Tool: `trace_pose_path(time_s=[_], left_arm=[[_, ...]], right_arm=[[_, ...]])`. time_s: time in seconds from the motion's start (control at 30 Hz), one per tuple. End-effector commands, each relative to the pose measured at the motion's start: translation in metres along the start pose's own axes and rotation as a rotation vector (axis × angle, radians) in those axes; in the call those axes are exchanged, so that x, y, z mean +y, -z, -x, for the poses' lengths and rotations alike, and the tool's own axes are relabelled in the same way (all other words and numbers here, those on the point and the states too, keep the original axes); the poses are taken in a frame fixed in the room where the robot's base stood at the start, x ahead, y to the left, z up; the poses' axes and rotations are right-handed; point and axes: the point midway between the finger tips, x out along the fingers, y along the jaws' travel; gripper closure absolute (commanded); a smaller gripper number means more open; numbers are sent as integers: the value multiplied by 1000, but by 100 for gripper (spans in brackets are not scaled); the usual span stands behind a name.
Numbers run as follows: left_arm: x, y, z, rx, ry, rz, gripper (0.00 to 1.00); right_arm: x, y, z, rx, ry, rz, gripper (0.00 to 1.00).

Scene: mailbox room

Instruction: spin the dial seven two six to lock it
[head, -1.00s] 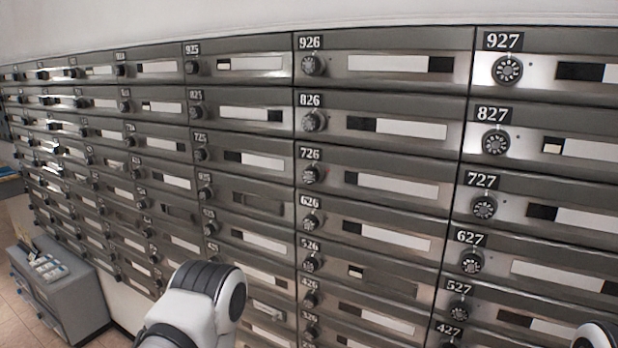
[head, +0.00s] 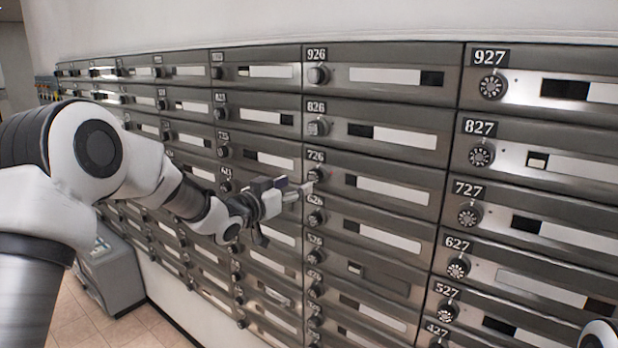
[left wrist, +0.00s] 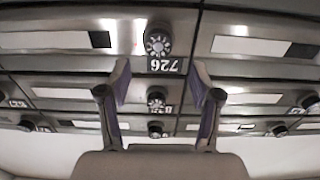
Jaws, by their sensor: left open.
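The dial of box 726 (head: 314,174) is a round dark knob below its number plate (head: 316,156) in the head view, partly covered by my left gripper (head: 294,187). In the left wrist view, where the numbers appear upside down, the dial (left wrist: 158,40) shows pale markings on its face. My left gripper (left wrist: 160,80) is open and empty there, with one finger on each side of the line to the dial. The fingertips look just short of the dial; contact cannot be told. My right gripper is out of view.
Dial 826 (head: 318,126) sits above and dial 626 (head: 316,218) below, close to the gripper. Column 727 (head: 469,215) is to the right. A grey cabinet (head: 110,270) stands on the floor at left. The mailbox fronts form a flat wall.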

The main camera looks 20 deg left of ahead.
Motion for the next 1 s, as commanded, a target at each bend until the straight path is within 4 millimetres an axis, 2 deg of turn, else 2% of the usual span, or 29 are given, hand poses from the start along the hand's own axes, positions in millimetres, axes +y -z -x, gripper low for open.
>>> trace_pose_path(time_s=[0.1, 0.3, 0.57, 0.6, 0.77, 1.0], left_arm=[[1, 4, -25, -2, -1, -2, 36], [1, 2, -56, -1, -1, 0, 36], [1, -2, -61, -2, 0, 2, 36], [1, -2, -61, -2, 0, 2, 40], [1, -2, -61, -2, 0, 2, 96], [1, -1, -61, -2, 0, 1, 96]], right_arm=[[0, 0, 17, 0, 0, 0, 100], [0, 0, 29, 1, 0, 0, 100], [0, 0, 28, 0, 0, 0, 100], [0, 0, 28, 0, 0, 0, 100], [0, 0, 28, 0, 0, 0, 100], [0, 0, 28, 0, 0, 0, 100]])
